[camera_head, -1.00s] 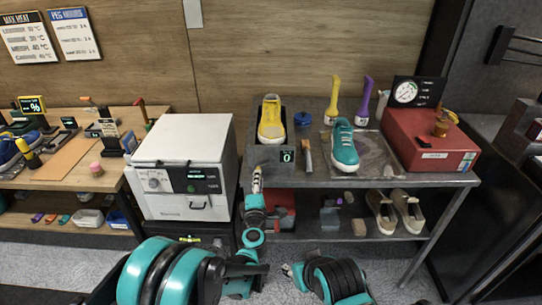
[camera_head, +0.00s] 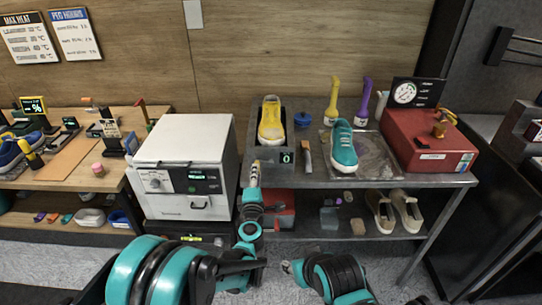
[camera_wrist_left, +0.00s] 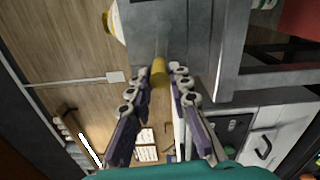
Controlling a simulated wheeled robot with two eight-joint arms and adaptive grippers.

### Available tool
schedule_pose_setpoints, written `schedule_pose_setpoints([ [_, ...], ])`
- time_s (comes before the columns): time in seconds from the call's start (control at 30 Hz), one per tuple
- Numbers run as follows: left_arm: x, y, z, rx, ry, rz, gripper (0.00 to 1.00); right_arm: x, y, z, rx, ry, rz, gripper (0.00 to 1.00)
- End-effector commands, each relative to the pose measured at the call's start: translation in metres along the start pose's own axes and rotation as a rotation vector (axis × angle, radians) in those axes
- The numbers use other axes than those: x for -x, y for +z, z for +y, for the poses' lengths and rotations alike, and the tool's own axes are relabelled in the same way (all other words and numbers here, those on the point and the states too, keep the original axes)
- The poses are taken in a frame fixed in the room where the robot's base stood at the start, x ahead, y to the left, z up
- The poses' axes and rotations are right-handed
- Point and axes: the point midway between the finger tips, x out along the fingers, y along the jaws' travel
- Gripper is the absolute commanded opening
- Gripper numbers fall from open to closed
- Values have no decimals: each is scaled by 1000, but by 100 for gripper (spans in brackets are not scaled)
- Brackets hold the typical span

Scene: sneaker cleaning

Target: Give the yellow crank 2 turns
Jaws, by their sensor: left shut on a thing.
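The yellow crank handle (camera_wrist_left: 158,70) shows in the left wrist view between the fingertips of my left gripper (camera_wrist_left: 160,80), which is shut on it. In the head view my left gripper (camera_head: 254,172) is at the front left corner of the grey box (camera_head: 259,150), and the crank is hidden there. A yellow sneaker (camera_head: 271,122) sits in this box. The small display (camera_head: 287,157) on the box front reads 0. My right gripper (camera_head: 288,267) is low in front of the bench, away from the box, and its jaws are unclear.
A white oven-like cabinet (camera_head: 187,155) stands close left of my left gripper. To the right on the bench are a brush (camera_head: 307,158), a teal sneaker (camera_head: 343,146) and a red box with a gauge (camera_head: 425,140). Beige shoes (camera_head: 392,210) stand on the lower shelf.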

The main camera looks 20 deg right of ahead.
Motion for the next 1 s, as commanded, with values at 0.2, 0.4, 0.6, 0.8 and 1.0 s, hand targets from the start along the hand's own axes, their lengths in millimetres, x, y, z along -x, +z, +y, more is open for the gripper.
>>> schedule_pose_setpoints([
  [0.2, 0, 0, 0, 0, 0, -1, 10, 0, 0, 0, 0, 0, 0, 40],
  [0.4, 0, 4, 7, 0, 0, -1, 10, 4, -3, 0, 0, 0, 0, 40],
  [0.6, 0, 9, 15, 0, 0, 0, 10, 8, -6, 0, 0, 0, 0, 40],
  [0.8, 0, 9, 15, 0, 0, 0, 10, 7, -5, 0, 0, 0, 0, 40],
  [1.0, 0, 13, 18, 0, 0, -1, 10, 9, -7, 0, 0, 0, 0, 40],
])
